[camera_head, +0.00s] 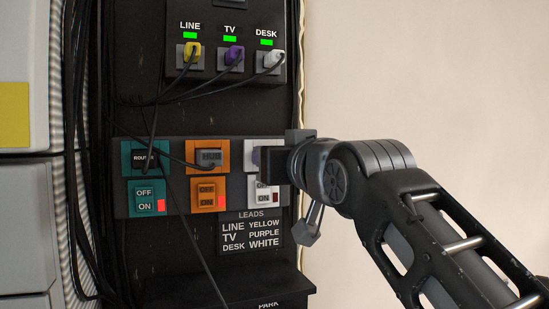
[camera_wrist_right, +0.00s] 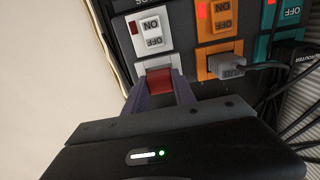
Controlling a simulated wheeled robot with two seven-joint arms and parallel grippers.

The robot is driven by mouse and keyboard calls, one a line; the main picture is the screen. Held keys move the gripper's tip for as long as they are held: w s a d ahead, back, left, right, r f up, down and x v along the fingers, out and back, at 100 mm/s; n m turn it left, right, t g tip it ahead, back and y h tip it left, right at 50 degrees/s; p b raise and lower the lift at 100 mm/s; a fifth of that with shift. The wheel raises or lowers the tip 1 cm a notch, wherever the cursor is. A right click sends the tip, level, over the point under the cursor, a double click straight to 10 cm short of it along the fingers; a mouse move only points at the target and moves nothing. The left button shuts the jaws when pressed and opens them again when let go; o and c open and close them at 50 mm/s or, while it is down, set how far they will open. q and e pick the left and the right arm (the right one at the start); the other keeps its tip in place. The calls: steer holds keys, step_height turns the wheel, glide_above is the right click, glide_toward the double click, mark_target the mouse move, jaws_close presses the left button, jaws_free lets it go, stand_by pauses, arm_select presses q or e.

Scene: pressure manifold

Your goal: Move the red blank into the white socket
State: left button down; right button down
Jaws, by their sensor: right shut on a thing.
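The red blank (camera_wrist_right: 160,82) is between the two fingers of my right gripper (camera_wrist_right: 160,92) in the right wrist view, and the gripper is shut on it. It lies right at the face of the white socket (camera_wrist_right: 153,65); I cannot tell how deep it sits. In the head view my right gripper (camera_head: 265,160) covers most of the white socket (camera_head: 249,146), and the blank is hidden there. My left gripper is not in view.
The orange socket (camera_head: 225,147) with the grey HUB plug (camera_head: 209,158) is just left of the white one. The teal socket (camera_head: 125,150) holds the ROUTER plug (camera_head: 144,158). White (camera_head: 266,193), orange (camera_head: 207,195) and teal (camera_head: 144,199) switches sit below. Black cables hang at left.

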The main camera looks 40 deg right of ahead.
steer(key=shift+w+d, duration=0.15)
steer(key=shift+w, duration=0.3)
stand_by(0.5)
steer(key=c, duration=0.9)
jaws_free()
steer(key=shift+c, duration=0.2)
steer(key=shift+s, duration=0.1)
steer(key=shift+s, duration=0.25)
steer(key=b+v, duration=0.2)
steer(key=v, duration=0.5)
